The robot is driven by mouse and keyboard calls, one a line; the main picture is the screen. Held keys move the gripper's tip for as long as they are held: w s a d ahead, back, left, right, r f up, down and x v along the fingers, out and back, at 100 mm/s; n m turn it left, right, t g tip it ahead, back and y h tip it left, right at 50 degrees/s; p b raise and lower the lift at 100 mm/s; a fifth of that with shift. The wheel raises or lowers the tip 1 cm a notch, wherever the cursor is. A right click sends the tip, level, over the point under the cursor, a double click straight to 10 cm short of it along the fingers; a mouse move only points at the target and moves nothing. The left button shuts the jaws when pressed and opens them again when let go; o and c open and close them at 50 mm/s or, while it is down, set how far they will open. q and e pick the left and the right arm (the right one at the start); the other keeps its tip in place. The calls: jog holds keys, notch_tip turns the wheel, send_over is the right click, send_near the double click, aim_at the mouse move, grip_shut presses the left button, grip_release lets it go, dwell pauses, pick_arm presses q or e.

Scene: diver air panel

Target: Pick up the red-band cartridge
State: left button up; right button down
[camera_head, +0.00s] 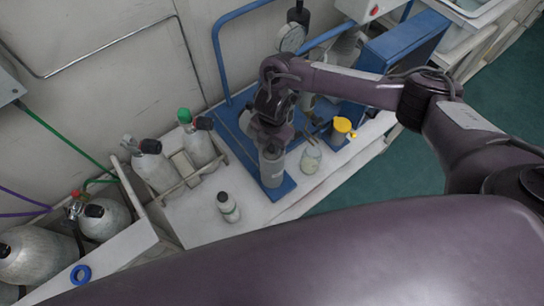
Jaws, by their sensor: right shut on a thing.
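My right gripper (270,146) points down over the blue stand at the middle of the bench. It is shut on a grey cylinder (271,170), whose lower part shows below the fingers. The cylinder is upright over the blue base plate (281,190); I cannot tell whether it touches the plate. No red band shows on it, and its top is hidden by the gripper, so I cannot tell if it is the red-band cartridge. My left gripper is not in view.
A clear jar (311,158) stands just right of the cylinder, with a yellow-topped item (342,127) beyond it. A small dark-capped bottle (228,207) stands front left. Grey tanks (155,167) sit in a rack at left. A gauge (291,38) is behind.

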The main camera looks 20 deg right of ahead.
jog(key=shift+r, duration=0.1)
jog(key=shift+w+r, duration=0.1)
jog(key=shift+r, duration=0.4)
notch_tip(320, 180, up, 27)
jog(key=p, duration=0.4)
